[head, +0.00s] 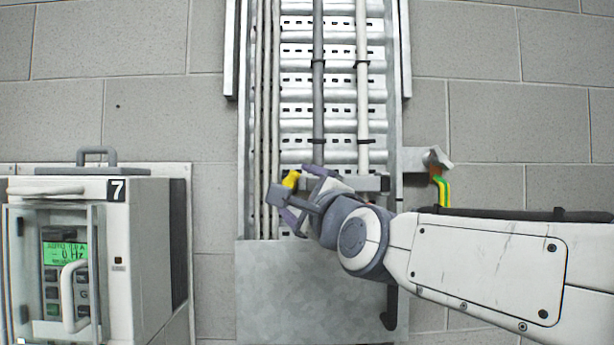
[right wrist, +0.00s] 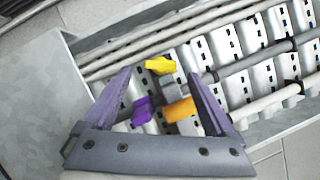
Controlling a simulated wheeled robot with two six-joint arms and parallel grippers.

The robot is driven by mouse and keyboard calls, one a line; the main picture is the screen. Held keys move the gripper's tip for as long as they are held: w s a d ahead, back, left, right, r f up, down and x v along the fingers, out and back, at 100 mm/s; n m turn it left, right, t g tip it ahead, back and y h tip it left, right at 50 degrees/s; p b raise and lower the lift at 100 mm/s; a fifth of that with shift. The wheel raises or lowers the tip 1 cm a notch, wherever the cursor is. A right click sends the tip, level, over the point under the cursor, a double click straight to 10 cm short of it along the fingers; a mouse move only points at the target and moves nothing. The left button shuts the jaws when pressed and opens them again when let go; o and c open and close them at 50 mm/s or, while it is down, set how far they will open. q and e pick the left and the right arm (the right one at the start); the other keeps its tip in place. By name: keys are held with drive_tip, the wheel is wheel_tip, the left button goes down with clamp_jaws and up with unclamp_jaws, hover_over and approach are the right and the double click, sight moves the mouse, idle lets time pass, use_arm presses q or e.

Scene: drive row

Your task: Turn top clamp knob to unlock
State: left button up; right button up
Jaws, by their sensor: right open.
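My right gripper (head: 300,192) is open in front of the cable tray, reaching in from the right. In the right wrist view its two purple-grey fingers (right wrist: 158,82) stand wide apart with nothing held. A yellow knob (right wrist: 159,66) lies between and just beyond the fingertips; it also shows beside the gripper in the head view (head: 291,179). An orange knob-like piece (right wrist: 180,109) and a purple one (right wrist: 142,111) show nearer the palm, between the fingers. Which of them belongs to the top clamp I cannot tell. The gripper hides much of the clamp in the head view. My left gripper is not in view.
The slotted metal cable tray (head: 291,66) runs upright with grey and white cables. A plain metal cover (head: 300,290) closes its lower part. A drive unit marked 7 (head: 140,250) with a green display stands at left. A green-yellow wire (head: 440,189) hangs at right.

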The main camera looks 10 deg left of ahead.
sight(291, 186)
drive_tip(key=x, duration=0.1)
drive_tip(key=p+x, duration=0.1)
drive_tip(key=x, duration=0.1)
drive_tip(key=shift+d+r, duration=0.1)
drive_tip(key=shift+r, duration=0.15)
drive_tip(key=shift+w+a+f+p, duration=0.1)
drive_tip(key=shift+w+a+p, duration=0.25)
drive_tip(key=shift+w+p, duration=0.15)
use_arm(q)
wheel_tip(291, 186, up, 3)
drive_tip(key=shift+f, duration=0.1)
